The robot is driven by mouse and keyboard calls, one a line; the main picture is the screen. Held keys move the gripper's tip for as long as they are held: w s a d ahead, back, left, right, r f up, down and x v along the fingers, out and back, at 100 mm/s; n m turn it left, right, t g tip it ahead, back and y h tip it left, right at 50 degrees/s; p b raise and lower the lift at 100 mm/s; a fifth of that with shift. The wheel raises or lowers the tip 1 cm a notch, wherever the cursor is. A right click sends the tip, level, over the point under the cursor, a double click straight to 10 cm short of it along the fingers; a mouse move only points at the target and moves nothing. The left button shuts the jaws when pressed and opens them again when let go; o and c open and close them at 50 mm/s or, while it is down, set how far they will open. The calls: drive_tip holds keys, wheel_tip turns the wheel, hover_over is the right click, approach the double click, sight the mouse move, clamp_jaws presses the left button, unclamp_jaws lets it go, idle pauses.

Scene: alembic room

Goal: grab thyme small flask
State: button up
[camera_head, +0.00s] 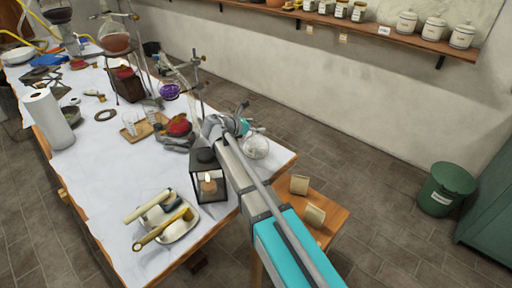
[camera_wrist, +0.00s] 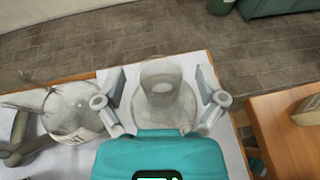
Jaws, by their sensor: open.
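A clear glass flask (camera_wrist: 164,98) with a wide neck stands upright on the white bench top in the wrist view. My gripper (camera_wrist: 162,100) is open, with one finger on each side of the flask; I cannot tell whether either finger touches it. The teal gripper body hides the flask's near lower part. A second, rounder glass vessel (camera_wrist: 72,112) with a label lies or stands to the left, outside the fingers; the label is not readable. In the head view a round glass flask (camera_head: 255,147) shows beside my gripper (camera_head: 236,124); I cannot tell which of the two it is.
A black lantern (camera_head: 208,180) with a lit candle and a white tray (camera_head: 180,229) of tools stand on the bench near my arm. A wooden side table (camera_head: 333,210) with two small blocks adjoins the bench corner. Glassware on stands crowds the bench's far part.

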clamp_jaws()
idle(0.4)
drive_tip(key=shift+r, duration=0.2)
wheel_tip(320, 180, up, 10)
drive_tip(key=p, duration=1)
drive_tip(key=shift+f, duration=0.2)
idle(0.4)
